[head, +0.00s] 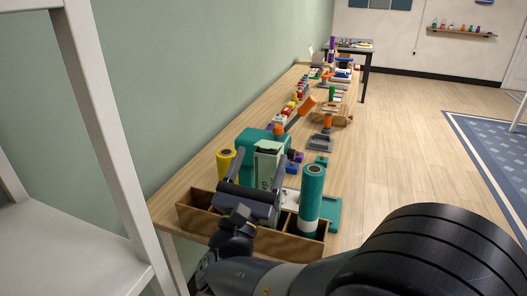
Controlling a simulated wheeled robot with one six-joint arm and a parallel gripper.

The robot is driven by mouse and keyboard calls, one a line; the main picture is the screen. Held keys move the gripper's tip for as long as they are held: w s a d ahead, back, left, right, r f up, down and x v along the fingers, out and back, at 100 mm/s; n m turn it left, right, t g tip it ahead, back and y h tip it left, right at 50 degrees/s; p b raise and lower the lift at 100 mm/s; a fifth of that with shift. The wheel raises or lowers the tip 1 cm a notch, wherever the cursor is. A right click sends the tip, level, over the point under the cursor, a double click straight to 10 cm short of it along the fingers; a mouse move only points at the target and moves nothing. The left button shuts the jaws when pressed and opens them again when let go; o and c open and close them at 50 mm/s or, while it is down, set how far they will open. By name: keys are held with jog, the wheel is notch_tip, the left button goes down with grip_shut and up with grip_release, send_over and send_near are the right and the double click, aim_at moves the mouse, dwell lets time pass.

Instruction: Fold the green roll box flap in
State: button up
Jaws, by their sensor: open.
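A pale green upright box (267,167) with dark markings, likely the roll box, stands near the front of the long bench. Its top edge looks darker; I cannot make out the flap's position. My gripper (260,156) is in front of it, fingers spread and pointing away from me along the box's left and right sides in the picture. The gripper is open and holds nothing that I can see. The dark gripper body hides the lower part of the box. I cannot tell whether the fingers touch it.
A wooden divided tray (193,220) lies at the bench's near end, below my gripper. A teal roll (312,197) stands right, a yellow roll (224,163) left. White shelving (95,120) stands close at left. Floor (400,150) right is clear.

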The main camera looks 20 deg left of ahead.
jog(key=v, duration=0.7)
jog(key=shift+s+y, duration=0.15)
jog(key=shift+y, duration=0.15)
